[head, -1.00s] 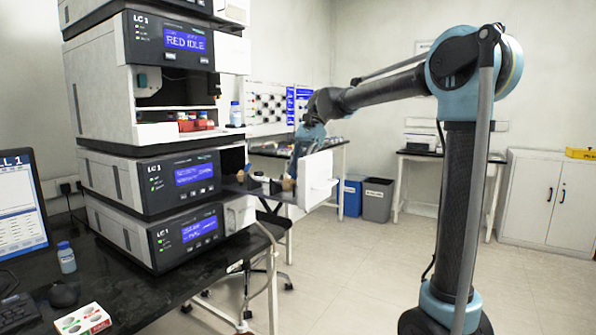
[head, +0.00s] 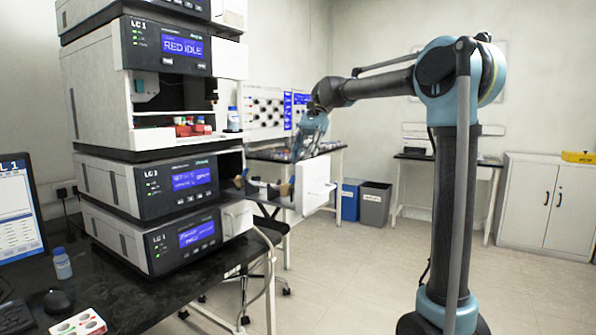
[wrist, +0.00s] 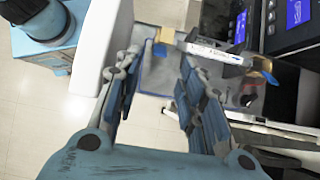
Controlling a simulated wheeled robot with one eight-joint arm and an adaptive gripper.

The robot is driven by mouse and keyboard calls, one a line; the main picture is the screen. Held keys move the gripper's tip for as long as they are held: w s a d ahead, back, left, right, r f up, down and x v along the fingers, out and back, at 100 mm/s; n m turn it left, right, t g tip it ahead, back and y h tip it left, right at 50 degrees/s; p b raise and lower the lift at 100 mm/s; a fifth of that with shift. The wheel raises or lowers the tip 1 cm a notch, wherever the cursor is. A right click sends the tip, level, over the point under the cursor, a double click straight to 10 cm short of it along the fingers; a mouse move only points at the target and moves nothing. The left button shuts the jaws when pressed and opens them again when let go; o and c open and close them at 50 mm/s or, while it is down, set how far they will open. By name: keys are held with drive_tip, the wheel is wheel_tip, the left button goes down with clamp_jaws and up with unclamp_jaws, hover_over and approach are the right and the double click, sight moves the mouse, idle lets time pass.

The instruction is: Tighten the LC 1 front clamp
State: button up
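The LC 1 drawer, with its white front panel (head: 316,186), stands pulled out to the right of the stack. A pale column (wrist: 215,50) lies across it between two clamps. The front clamp (wrist: 160,42), with a blue lever, is beside the panel; it also shows in the head view (head: 284,189). The rear clamp (wrist: 260,67), also with a blue lever, is nearer the instrument. My gripper (wrist: 160,64) is open and empty, its fingers spread above the drawer at the front-clamp end. In the head view my gripper (head: 300,155) is above the front panel. I cannot tell how tight the clamp is.
The LC 1 stack (head: 150,185) stands left of the drawer on a black bench (head: 125,290). A vial bottle (head: 233,119) stands by an upper module. Blue and grey bins (head: 374,205) stand behind. The floor to the right is clear.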

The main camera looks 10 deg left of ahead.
drive_tip(key=shift+v, duration=2.8)
drive_tip(key=d+f+t, duration=0.3)
drive_tip(key=d+f, duration=0.5)
drive_tip(key=d, duration=0.2)
drive_tip(key=s+d+f+n+t+h, duration=0.1)
drive_tip(key=s+d+f+t, duration=0.1)
drive_tip(key=s+d+f, duration=0.5)
drive_tip(key=s+d+f+n+t+h, duration=0.1)
drive_tip(key=s+d+f+n+t, duration=0.1)
drive_tip(key=s+d+f, duration=0.6)
drive_tip(key=s+d+f+n+t+h, duration=0.1)
drive_tip(key=s+d+f, duration=0.6)
drive_tip(key=f, duration=0.9)
drive_tip(key=shift+s+d+f+n+t, duration=0.2)
drive_tip(key=shift+s+n+t, duration=0.1)
drive_tip(key=shift+s+t, duration=0.4)
drive_tip(key=shift+s, duration=0.1)
